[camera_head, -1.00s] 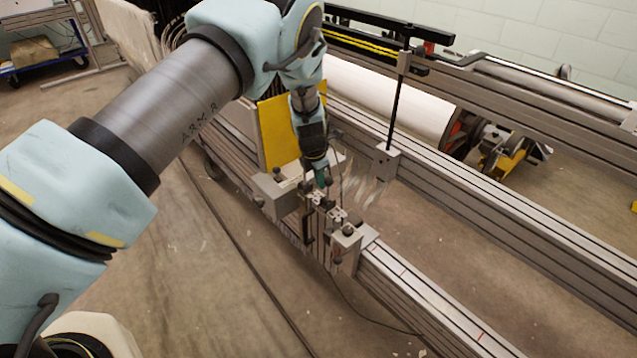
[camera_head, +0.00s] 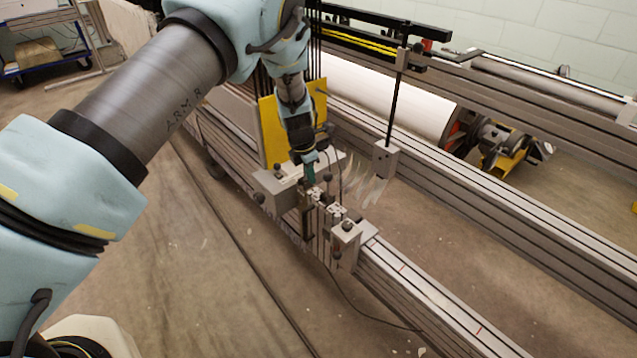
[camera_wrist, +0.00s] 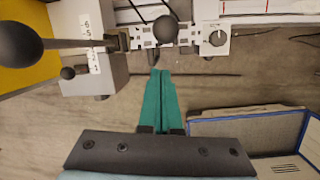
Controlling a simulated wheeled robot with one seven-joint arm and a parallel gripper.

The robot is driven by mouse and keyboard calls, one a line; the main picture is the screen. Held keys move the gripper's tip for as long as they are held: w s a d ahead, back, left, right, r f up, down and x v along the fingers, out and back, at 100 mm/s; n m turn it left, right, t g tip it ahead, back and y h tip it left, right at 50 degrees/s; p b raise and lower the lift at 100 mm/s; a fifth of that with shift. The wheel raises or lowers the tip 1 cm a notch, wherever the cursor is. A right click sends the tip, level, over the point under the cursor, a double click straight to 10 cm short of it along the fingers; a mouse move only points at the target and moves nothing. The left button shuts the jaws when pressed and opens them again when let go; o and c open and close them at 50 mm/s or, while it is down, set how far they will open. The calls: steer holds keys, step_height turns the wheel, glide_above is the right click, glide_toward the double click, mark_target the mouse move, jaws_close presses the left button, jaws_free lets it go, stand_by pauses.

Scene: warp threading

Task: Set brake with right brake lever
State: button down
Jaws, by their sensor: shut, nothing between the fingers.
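My gripper (camera_head: 310,178) is over the mechanism on the near beam, and its teal fingers (camera_wrist: 161,75) are shut and empty in the wrist view. In that view, a lever with a large black ball knob (camera_wrist: 18,45) reaches in from the left beside a numbered scale (camera_wrist: 90,48). A second black ball knob (camera_wrist: 165,29) lies just beyond the fingertips, apart from them in the picture. A smaller black knob (camera_wrist: 67,73) is on the grey block at left. I cannot tell which knob belongs to the right brake lever.
A grey block (camera_head: 272,192) stands left of the mechanism and another (camera_head: 346,238) to its right. A yellow panel (camera_head: 279,130) stands behind my wrist. In the wrist view, a dial box (camera_wrist: 213,39) is at right and a blue-edged tray (camera_wrist: 250,128) lies below.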

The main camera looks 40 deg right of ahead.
steer(key=d+b+v, duration=0.1)
steer(key=v, duration=0.6)
steer(key=shift+d+r, duration=0.35)
steer(key=shift+d, duration=0.3)
steer(key=shift+w, duration=0.1)
steer(key=w+a+r+m, duration=0.2)
steer(key=w+a+r, duration=0.15)
steer(key=a, duration=0.55)
steer(key=w+a+r+m, duration=0.25)
steer(key=w+a, duration=0.25)
steer(key=a, duration=0.3)
steer(key=w+a+r+m, duration=0.1)
steer(key=w+a+r, duration=0.3)
steer(key=a, duration=0.5)
steer(key=s+a+r+m, duration=0.2)
steer(key=s+a+m, duration=0.1)
steer(key=a, duration=0.7)
steer(key=s+a+r+m+y, duration=0.1)
steer(key=s+a+m, duration=0.3)
steer(key=a, duration=0.6)
steer(key=s+a+r+m+t+y, duration=0.1)
steer(key=s+a+r+m, duration=0.2)
steer(key=a, duration=0.7)
steer(key=shift+s+r+m, duration=0.2)
steer(key=shift+s+m, duration=0.25)
steer(key=shift+s, duration=0.35)
